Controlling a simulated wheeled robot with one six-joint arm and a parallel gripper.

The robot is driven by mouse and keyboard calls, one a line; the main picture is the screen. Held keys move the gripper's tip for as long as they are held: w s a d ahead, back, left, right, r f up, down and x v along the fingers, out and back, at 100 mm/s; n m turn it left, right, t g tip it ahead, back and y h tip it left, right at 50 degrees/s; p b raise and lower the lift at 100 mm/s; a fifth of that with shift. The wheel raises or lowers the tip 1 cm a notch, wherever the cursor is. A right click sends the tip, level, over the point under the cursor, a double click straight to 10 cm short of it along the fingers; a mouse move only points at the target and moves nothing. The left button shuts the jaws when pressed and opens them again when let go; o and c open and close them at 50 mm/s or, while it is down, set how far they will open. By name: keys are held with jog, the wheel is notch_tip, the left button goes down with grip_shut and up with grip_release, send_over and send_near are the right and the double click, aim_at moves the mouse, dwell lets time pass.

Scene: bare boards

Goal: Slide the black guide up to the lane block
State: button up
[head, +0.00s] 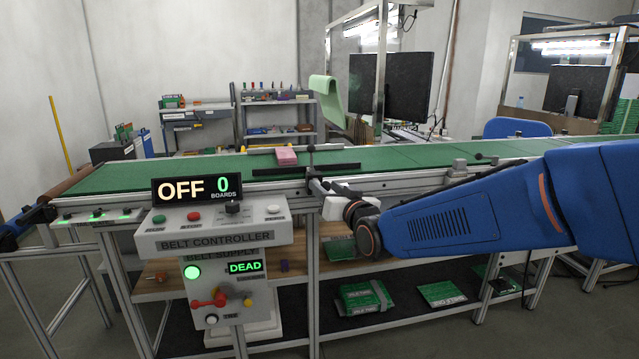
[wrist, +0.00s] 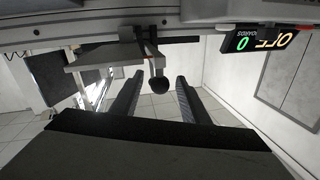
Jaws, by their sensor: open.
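The black guide (head: 306,170) is a long dark bar lying along the near side of the green belt. A pink block (head: 287,156), which may be the lane block, sits on the belt behind the guide, with a gap of green between them. My gripper (head: 318,187) is at the belt's near edge, below the guide's right part, small and partly hidden by my wrist. In the wrist view, my gripper's two dark fingers (wrist: 157,80) are apart. A black ball knob (wrist: 160,85) on a short stem shows between them; I cannot tell if they touch it.
The belt controller (head: 215,240) stands in front of the belt, left of my arm, with its display (head: 197,189) reading OFF and 0 boards. The green belt (head: 140,173) is clear to the left.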

jog(key=shift+x, duration=2.45)
